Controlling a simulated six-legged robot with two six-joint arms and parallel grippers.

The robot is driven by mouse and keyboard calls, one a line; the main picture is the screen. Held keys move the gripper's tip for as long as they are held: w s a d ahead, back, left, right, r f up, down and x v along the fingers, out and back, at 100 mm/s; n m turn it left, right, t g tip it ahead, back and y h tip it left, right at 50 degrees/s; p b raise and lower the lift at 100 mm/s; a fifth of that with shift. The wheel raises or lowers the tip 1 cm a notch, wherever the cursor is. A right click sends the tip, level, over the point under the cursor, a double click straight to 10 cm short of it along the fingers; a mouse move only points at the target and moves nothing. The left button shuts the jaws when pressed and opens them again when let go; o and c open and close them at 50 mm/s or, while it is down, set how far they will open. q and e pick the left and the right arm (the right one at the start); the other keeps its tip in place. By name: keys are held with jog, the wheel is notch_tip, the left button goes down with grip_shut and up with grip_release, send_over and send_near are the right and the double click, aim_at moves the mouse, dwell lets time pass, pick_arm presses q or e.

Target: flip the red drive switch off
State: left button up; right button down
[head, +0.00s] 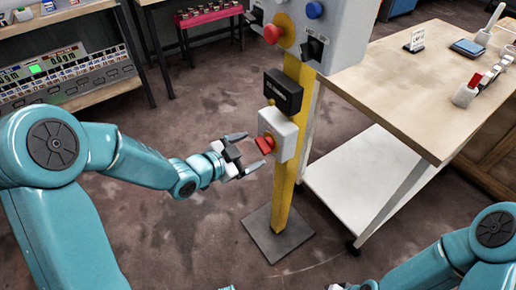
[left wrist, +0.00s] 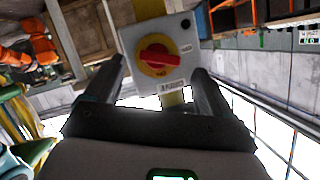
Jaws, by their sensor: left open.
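The red drive switch (head: 265,145) is a red rotary handle on a light grey box (head: 281,128), fixed to a yellow post (head: 285,185). In the left wrist view the red handle (left wrist: 157,57) sits on a yellow disc, its bar lying roughly crosswise in the picture. My left gripper (head: 249,154) is open and points at the switch from the left. In the left wrist view its two fingers (left wrist: 160,85) stand apart on either side of the box's lower part, with nothing between them in hold. I cannot tell whether a finger touches the box. My right gripper is not in view.
A dark box (head: 283,92) and a grey control panel (head: 333,35) with a red button (head: 272,33) are on the post above the switch. A wooden table (head: 410,75) stands to the right. Shelves with equipment (head: 65,75) are at the left. The floor left of the post is clear.

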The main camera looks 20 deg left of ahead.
aim_at(259, 147)
pick_arm(q)
jog(key=shift+x, duration=2.1)
jog(key=c, duration=1.1)
jog(key=shift+o, duration=0.2)
jog(key=shift+r+p, duration=0.15)
jog(key=shift+p, duration=0.15)
jog(key=n+p, duration=0.1)
jog(key=p, duration=0.1)
jog(key=n+g+h+p, duration=0.1)
jog(key=p, duration=0.2)
jog(key=shift+a+r+n+g, duration=0.1)
jog(key=shift+n+g, duration=0.2)
jog(key=shift+n, duration=0.1)
jog(key=shift+f+n+h, duration=0.25)
jog(key=shift+n+h, duration=0.05)
jog(key=o, duration=1.1)
jog(key=shift+c, duration=0.2)
